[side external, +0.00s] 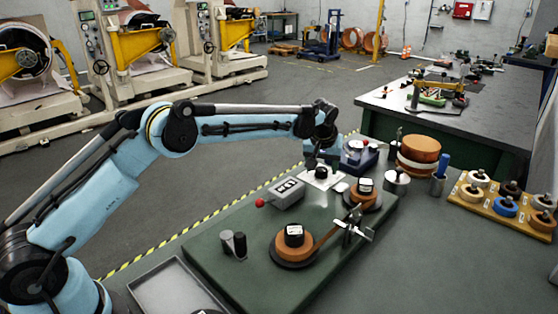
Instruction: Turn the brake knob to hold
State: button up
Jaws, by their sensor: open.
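My gripper (316,161) is at the end of the blue arm, pointing down over a small white plate (334,183) at the back of the green work board. A small dark round knob (322,173) shows on this plate just below the fingertips. It may be the brake knob, but its markings are too small to read. My gripper is open; whether a finger touches the knob, I cannot tell. A grey box (288,191) with a lever ending in a red ball (260,202) sits to the left of the plate.
Two copper foil reels (287,250) (367,186) stand on the green board (225,267), with a metal clamp-like part (352,229) between them.

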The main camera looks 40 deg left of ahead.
jog(key=shift+w+a+f, duration=0.1)
jog(key=shift+w+f, duration=0.05)
jog(key=shift+f, duration=0.25)
jog(key=c, duration=1)
